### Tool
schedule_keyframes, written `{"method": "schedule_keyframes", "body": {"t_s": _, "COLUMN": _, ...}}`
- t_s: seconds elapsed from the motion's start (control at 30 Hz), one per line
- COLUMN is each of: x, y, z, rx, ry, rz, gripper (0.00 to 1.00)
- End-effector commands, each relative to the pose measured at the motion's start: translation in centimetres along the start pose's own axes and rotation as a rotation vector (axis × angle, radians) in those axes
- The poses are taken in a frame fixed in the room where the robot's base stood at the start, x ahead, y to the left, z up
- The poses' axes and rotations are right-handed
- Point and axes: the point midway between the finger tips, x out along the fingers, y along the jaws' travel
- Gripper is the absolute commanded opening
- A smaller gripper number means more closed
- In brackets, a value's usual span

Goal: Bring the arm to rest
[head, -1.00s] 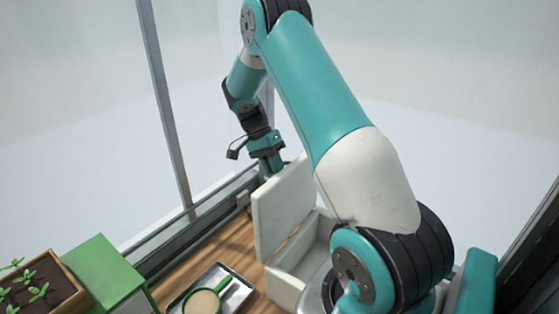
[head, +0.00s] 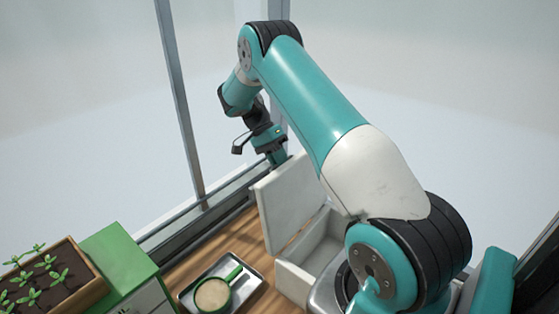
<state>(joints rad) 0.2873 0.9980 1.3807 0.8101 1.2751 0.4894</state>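My teal and white arm rises from the lower right, bends at the elbow near the top and reaches down on the far side of the white box. My gripper (head: 278,159) points down just behind the box's raised lid. Its fingertips are small and partly hidden by the lid, so I cannot see whether it is open or shut. No held thing shows.
The white box (head: 296,268) stands open on the wooden bench with its lid (head: 290,205) upright. A metal tray (head: 254,292) holds a green-handled scoop (head: 213,294). A green cabinet (head: 118,255) and a seedling planter (head: 84,266) stand left. A window frame runs behind.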

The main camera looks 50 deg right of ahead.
Motion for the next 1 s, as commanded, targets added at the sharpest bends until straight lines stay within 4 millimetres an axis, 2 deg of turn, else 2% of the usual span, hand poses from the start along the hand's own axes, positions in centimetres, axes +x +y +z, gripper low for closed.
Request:
{"method": "schedule_keyframes", "body": {"t_s": 0.03, "x": 0.5, "y": -0.4, "z": 0.1, "rx": -0.015, "ry": 0.003, "rz": 0.003, "gripper": 0.21}}
{"method": "schedule_keyframes", "body": {"t_s": 0.1, "x": 0.5, "y": -0.4, "z": 0.1, "rx": -0.013, "ry": 0.003, "rz": 0.003, "gripper": 0.38}}
{"method": "schedule_keyframes", "body": {"t_s": 0.73, "x": -0.2, "y": -0.1, "z": 0.2, "rx": -0.025, "ry": 0.006, "rz": -0.008, "gripper": 0.38}}
{"method": "schedule_keyframes", "body": {"t_s": 0.87, "x": -1.4, "y": 0.0, "z": 2.2, "rx": -0.164, "ry": 0.048, "rz": -0.054, "gripper": 0.38}}
{"method": "schedule_keyframes", "body": {"t_s": 0.97, "x": -2.7, "y": 0.2, "z": 5.2, "rx": -0.361, "ry": 0.108, "rz": -0.118, "gripper": 0.38}}
{"method": "schedule_keyframes", "body": {"t_s": 1.0, "x": -3.1, "y": 0.4, "z": 6.9, "rx": -0.458, "ry": 0.137, "rz": -0.150, "gripper": 0.38}}
